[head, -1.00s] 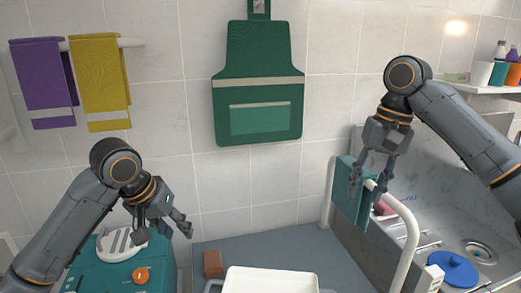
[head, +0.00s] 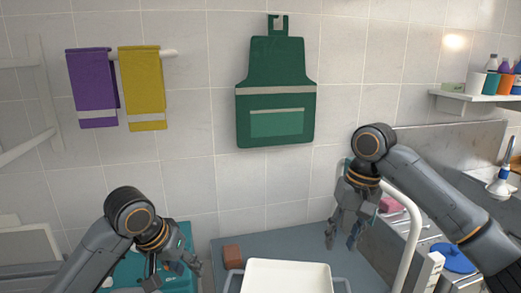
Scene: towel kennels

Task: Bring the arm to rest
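My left gripper (head: 173,273) hangs at the lower left in front of the teal appliance (head: 184,240), its fingers apart with nothing between them. My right gripper (head: 341,240) hangs above the grey counter near the white curved rail (head: 412,215), its fingers apart and empty. My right arm hides most of the teal towel on that rail. A purple towel (head: 92,85) and a yellow towel (head: 140,85) hang on a white wall bar. A green apron (head: 278,90) hangs on the tiled wall.
A white tray (head: 287,266) and a brown block (head: 232,255) are on the grey counter (head: 300,240). At right are a blue disc (head: 455,256) and a shelf (head: 478,98) with cups and bottles. A white rack (head: 38,110) stands at far left.

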